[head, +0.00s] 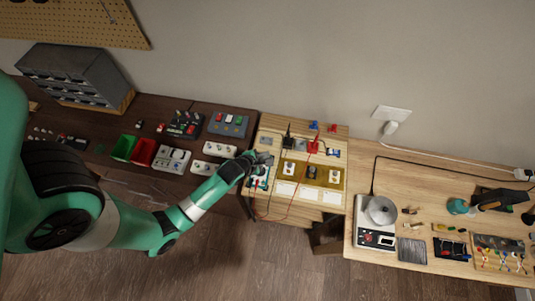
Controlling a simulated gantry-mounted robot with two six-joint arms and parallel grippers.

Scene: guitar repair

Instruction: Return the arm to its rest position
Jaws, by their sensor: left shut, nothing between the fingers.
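My left arm reaches in from the left. Its gripper (264,159) is shut and empty, over the left part of a light wooden board (303,216) on the middle bench. The fingertips are small and dark. Just below them is a small light device (259,177) with a red and a dark lead; I cannot tell whether the gripper touches it.
A green bin (123,147) and a red bin (142,152) stand on the dark left bench among pedals. A scale with a round metal pan (381,211) stands on the right bench. A grey drawer cabinet (72,73) is at the back left. Thin red leads cross the board.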

